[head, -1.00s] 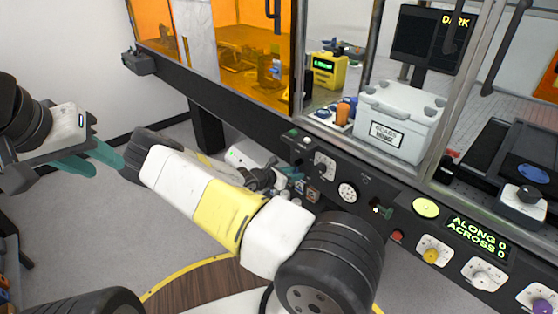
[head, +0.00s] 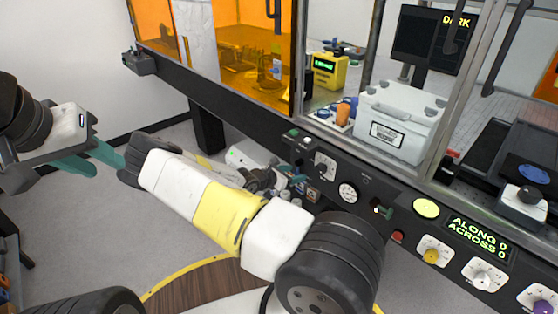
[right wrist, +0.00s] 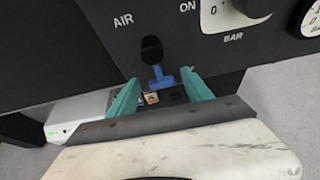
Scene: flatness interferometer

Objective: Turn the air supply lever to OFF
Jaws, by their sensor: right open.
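The air supply lever (right wrist: 162,80) shows in the right wrist view as a blue handle below a dark round pivot, under the AIR label on the black panel. It points down, slightly to the right. The ON label is up to its right; no OFF label is visible. My right gripper (right wrist: 160,95) is open, with its teal fingers on either side of the handle and a gap to each. In the head view my right gripper (head: 286,178) is at the panel's left part, and the lever is not clearly visible. My left gripper (head: 108,168) is open and empty at the far left.
Right of the lever are the BAR knob (head: 325,166) and a round gauge (head: 348,192). Further right are a red button (head: 398,236) and several coloured knobs. A white box (right wrist: 75,122) stands below the panel. The floor at the left is clear.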

